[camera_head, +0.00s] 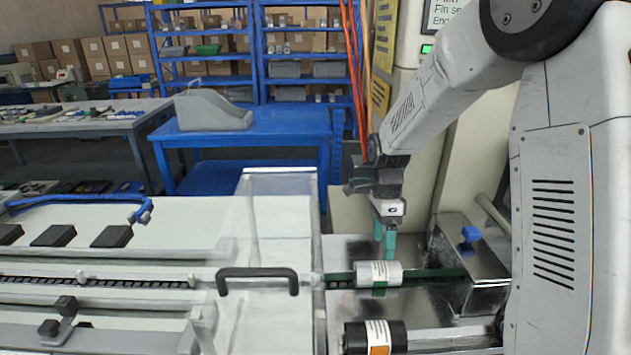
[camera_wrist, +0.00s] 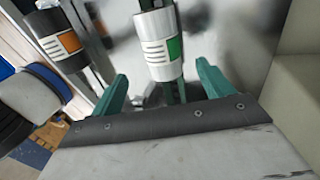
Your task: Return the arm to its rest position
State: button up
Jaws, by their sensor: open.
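My gripper (camera_head: 384,242) hangs from my arm with its green fingers pointing down. It is above and just behind a white roll with a green label mark (camera_head: 378,274). In the wrist view the fingers of my gripper (camera_wrist: 165,90) are spread apart, with nothing between them. The white roll (camera_wrist: 158,45) lies beyond the fingertips there. A black roll with an orange label mark (camera_head: 376,338) lies nearer in the head view. It also shows at the upper left of the wrist view (camera_wrist: 58,42).
A clear-covered machine housing with a black handle (camera_head: 258,274) stands left of the rolls. A metal box with a blue knob (camera_head: 470,238) is to the right. Behind are a blue table (camera_head: 250,125) and blue shelves (camera_head: 285,70). Orange and red cables (camera_head: 353,60) hang behind my arm.

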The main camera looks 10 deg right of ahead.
jog(key=shift+s+n, duration=0.1)
jog(key=shift+n, duration=0.7)
jog(key=s+n, duration=0.2)
jog(key=n, duration=0.1)
jog(key=shift+s+a+n+g, duration=0.1)
jog(key=shift+s+n+g, duration=0.2)
jog(key=shift+s+g, duration=0.1)
jog(key=s+a+r+n+t, duration=0.1)
jog(key=s+r+n+t, duration=0.1)
jog(key=s+r+n, duration=0.5)
jog(key=s+a+r+n+t, duration=0.1)
jog(key=s+r+n+t, duration=0.2)
jog(key=s+r+n, duration=0.5)
jog(key=s+r, duration=0.1)
jog(key=s, duration=0.8)
jog(key=shift+a+r+h, duration=0.15)
jog(key=shift+a+h, duration=0.15)
jog(key=shift+a, duration=0.05)
